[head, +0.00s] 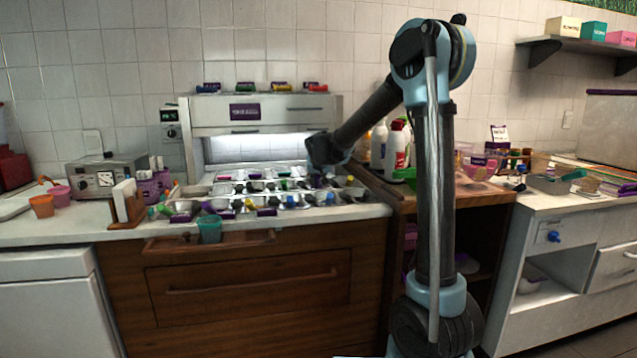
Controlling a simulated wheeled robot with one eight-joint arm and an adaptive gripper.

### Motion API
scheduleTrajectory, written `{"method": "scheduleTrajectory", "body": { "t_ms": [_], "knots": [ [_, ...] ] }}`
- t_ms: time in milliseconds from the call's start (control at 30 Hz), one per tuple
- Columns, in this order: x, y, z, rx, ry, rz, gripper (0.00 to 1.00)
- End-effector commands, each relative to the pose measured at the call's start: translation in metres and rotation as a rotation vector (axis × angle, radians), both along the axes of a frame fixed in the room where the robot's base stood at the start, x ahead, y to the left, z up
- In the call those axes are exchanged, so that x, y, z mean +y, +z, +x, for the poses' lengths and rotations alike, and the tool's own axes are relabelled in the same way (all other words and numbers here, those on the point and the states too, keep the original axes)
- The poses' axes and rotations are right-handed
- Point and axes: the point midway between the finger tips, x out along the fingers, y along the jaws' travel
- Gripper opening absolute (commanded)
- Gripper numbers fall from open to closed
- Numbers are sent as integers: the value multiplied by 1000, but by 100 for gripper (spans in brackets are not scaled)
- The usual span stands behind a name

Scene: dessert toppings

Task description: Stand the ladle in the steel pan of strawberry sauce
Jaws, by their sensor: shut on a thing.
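My gripper (317,178) is small in the head view, low over the back right part of the topping station. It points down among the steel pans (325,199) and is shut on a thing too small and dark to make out. Several pans sit in rows, with coloured handles standing up or leaning out of them. I cannot tell which pan holds strawberry sauce, and I cannot pick out the ladle for certain. My gripper and forearm hide part of the back right pans.
A lit steel hood (265,112) stands behind the pans, with small coloured items on top. A wooden stand (127,205) is at the left. Bottles (396,148) and a wooden side counter (452,196) are close at the right.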

Motion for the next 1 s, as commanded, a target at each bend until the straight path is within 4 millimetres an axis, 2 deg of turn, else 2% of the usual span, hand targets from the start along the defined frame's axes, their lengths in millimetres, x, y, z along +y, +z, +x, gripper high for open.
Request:
{"method": "scheduleTrajectory", "body": {
  "t_ms": [1000],
  "knots": [
    [0, -9, 0, 0, 0, 0, 0]
  ]
}}
